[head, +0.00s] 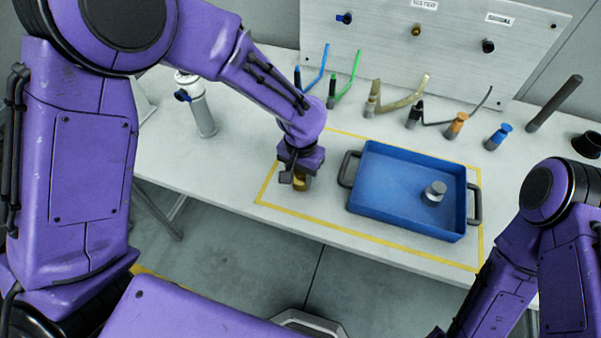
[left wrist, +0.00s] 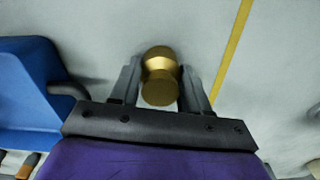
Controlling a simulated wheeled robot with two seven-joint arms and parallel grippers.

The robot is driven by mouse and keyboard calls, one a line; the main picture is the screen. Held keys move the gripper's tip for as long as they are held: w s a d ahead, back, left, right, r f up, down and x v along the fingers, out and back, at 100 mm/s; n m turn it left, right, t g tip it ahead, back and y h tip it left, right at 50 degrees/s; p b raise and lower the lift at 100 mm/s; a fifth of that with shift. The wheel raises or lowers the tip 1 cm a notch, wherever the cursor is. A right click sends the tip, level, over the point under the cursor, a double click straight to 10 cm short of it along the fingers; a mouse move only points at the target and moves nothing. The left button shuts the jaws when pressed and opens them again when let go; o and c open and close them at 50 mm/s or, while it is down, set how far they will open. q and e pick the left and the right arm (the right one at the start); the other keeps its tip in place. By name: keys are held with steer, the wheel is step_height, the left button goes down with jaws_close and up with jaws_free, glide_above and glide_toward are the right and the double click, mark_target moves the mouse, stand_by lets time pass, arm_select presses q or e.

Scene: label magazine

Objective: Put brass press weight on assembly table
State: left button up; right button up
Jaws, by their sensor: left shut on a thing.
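The brass press weight (left wrist: 160,80) is a gold, waisted cylinder held between the two fingers of my left gripper (left wrist: 155,88) in the left wrist view. In the head view the left gripper (head: 298,180) points down over the front left part of the yellow-outlined area, with a bit of the brass weight (head: 301,184) showing below it. The weight is over or on the white assembly table (head: 237,172); I cannot tell whether its base touches the surface. My right arm shows at the lower right of the head view, but its gripper is not visible.
Several hoses and fittings line the back of the table, below a grey panel (head: 430,45). A white cylinder (head: 200,108) stands at the left.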

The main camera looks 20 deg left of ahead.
arm_select(q)
steer(key=shift+f, duration=0.1)
steer(key=o, duration=1.3)
step_height(320, 180, up, 12)
steer(key=shift+r+p, duration=0.15)
steer(key=shift+p, duration=0.15)
